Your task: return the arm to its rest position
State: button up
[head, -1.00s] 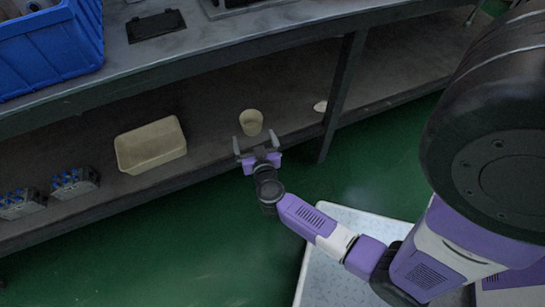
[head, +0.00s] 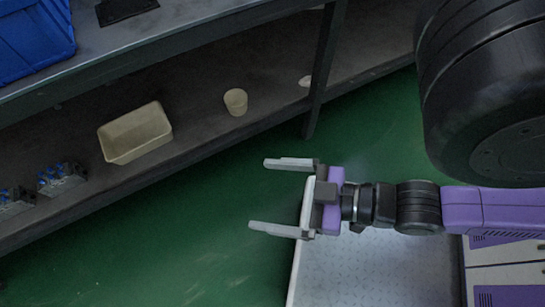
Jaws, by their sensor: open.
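My gripper (head: 272,196) is open and empty, with its two grey fingers apart and pointing left. It is above the green floor, at the left edge of the white textured platform (head: 355,273). My purple and black arm reaches in from the right side of the view. The gripper is clear of the shelf and touches nothing that I can see.
A beige cup (head: 236,102) and a beige tray (head: 136,134) stand on the lower shelf (head: 190,112). Valve blocks (head: 61,179) sit at its left. A blue crate (head: 34,39) is on the upper bench. A dark post (head: 323,70) stands near the cup. The green floor (head: 180,235) is clear.

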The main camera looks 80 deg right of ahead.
jog(key=shift+r, duration=0.15)
notch_tip(320, 180, up, 24)
jog(key=p, duration=2.4)
